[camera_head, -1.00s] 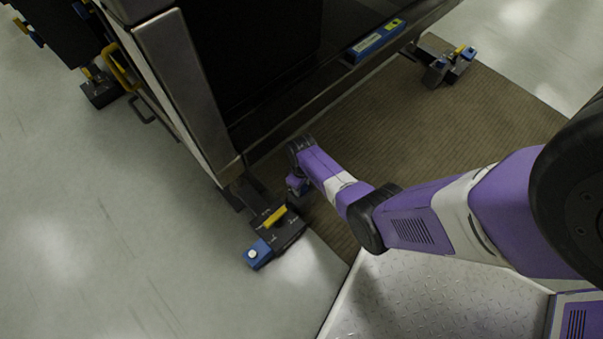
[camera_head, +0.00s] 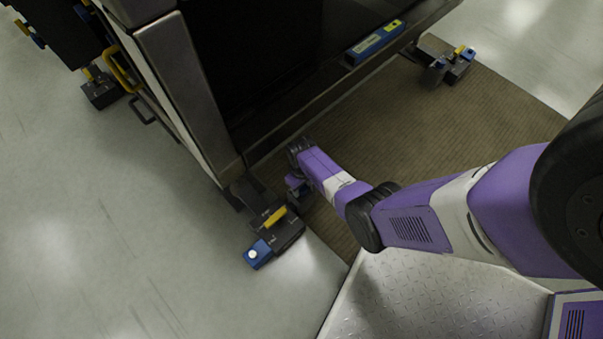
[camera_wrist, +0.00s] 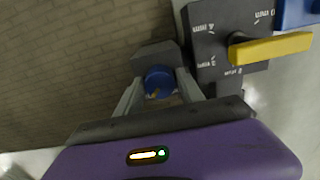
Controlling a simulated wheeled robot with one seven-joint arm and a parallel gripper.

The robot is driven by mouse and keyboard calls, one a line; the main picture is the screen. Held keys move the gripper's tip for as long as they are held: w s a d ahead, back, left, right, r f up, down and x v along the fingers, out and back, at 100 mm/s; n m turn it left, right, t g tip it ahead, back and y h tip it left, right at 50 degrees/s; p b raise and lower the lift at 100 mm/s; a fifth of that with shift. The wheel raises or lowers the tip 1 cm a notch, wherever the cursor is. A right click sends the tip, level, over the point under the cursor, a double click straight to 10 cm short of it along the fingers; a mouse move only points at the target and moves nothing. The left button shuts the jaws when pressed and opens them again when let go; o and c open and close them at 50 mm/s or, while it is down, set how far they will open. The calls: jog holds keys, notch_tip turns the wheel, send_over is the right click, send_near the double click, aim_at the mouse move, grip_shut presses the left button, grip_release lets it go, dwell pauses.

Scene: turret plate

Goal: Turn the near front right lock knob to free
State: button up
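The near outrigger foot is a dark block with a yellow lever (camera_head: 274,217) and a blue end piece (camera_head: 258,253), at the cabinet's near corner. In the wrist view the yellow lever (camera_wrist: 271,48) lies across a dark plate (camera_wrist: 215,35) with white marks, too small to read. A round blue knob (camera_wrist: 159,80) sits on a dark block (camera_wrist: 156,56) left of that plate. My gripper (camera_wrist: 160,88) has its fingers apart, one on each side of the blue knob. I see narrow gaps; contact is hard to judge. In the head view my wrist hides most of the gripper (camera_head: 300,195).
The dark cabinet (camera_head: 185,85) rises just behind the foot. Another foot (camera_head: 447,65) stands at the far right, and one (camera_head: 100,88) at the left. A brown mat (camera_head: 400,125) lies under my arm. The pale floor (camera_head: 110,230) at left is clear.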

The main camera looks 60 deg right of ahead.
aim_at(302, 188)
jog(key=shift+o, duration=1.1)
notch_tip(302, 188, up, 8)
jog(key=p, duration=0.4)
jog(key=shift+p, duration=0.4)
